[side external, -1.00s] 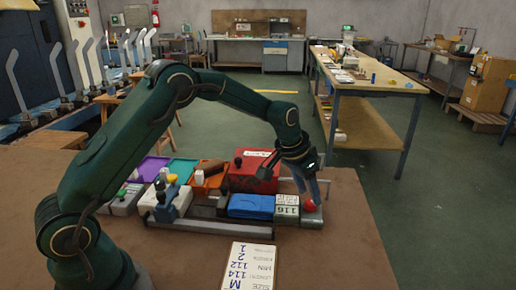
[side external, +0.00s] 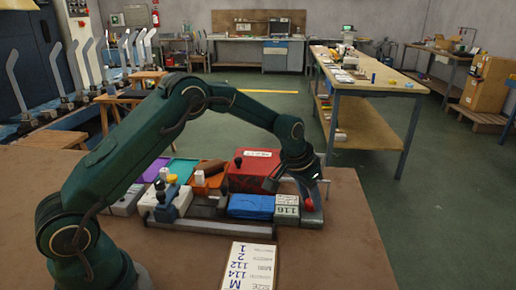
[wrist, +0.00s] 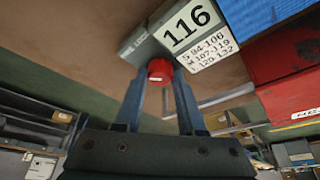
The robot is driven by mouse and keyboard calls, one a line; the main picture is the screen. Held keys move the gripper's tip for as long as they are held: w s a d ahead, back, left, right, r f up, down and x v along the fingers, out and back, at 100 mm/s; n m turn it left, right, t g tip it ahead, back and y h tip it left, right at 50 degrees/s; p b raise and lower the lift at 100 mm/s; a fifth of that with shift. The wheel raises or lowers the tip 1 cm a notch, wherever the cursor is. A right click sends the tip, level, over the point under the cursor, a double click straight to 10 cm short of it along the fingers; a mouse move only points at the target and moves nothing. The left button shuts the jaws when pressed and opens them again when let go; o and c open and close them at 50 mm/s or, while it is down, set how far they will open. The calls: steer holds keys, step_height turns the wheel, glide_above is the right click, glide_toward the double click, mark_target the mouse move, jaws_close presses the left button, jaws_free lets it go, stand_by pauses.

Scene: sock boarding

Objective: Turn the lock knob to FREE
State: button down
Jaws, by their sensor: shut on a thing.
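The red lock knob (wrist: 159,70) sits at the end of the grey housing marked 116, beside its number plate. In the wrist view my gripper (wrist: 160,82) has one blue-grey finger on each side of the knob and is shut on it. In the side view the knob (side external: 309,204) shows as a small red spot at the right end of the bench fixture, with my gripper (side external: 311,200) down over it. The number plate (wrist: 188,27) reads 116, with a size label (wrist: 209,50) listing S, M and L ranges. I cannot make out any FREE mark.
A blue piece (side external: 250,207) lies left of the number plate, with a red box (side external: 252,170) behind it. Colored trays (side external: 182,172) stand farther left. A written size card (side external: 250,266) lies in front. The brown table is bare to the right.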

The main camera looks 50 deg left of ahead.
steer(key=shift+n, duration=0.5)
steer(key=c, duration=0.8)
jaws_free()
steer(key=shift+o, duration=0.2)
steer(key=shift+v, duration=2.6)
steer(key=shift+d, duration=0.15)
